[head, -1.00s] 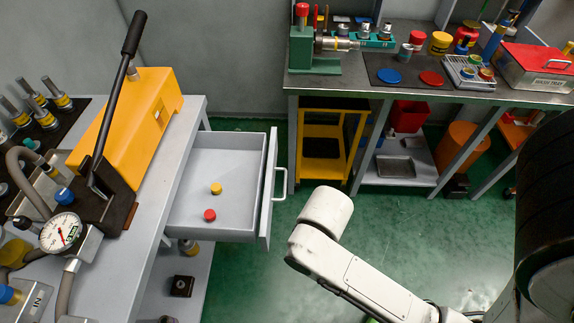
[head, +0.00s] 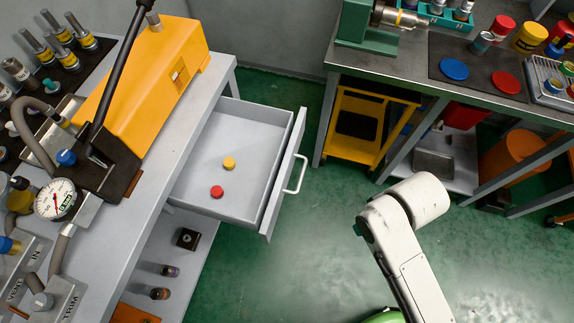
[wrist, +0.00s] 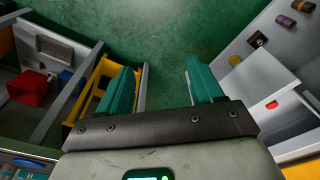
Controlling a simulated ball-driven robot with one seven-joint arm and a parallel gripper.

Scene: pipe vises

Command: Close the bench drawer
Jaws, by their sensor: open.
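The grey bench drawer (head: 250,180) stands pulled out from the left workbench (head: 150,190) in the head view. A yellow cap (head: 229,163) and a red cap (head: 217,191) lie on its floor. Its front panel carries a white bar handle (head: 298,174) facing right. In the wrist view the drawer (wrist: 285,112) shows at the right edge, with the red cap in it. My gripper (wrist: 163,80) shows two teal fingers spread wide with nothing between them, apart from the drawer. In the head view my arm is right of the drawer; the fingers are hidden there.
A yellow pump (head: 150,80) and a gauge (head: 58,199) stand on the left bench. A second bench (head: 450,85) with a yellow cart (head: 365,125) beneath it is at the back right. Green floor (head: 290,270) lies clear between the drawer and my arm.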

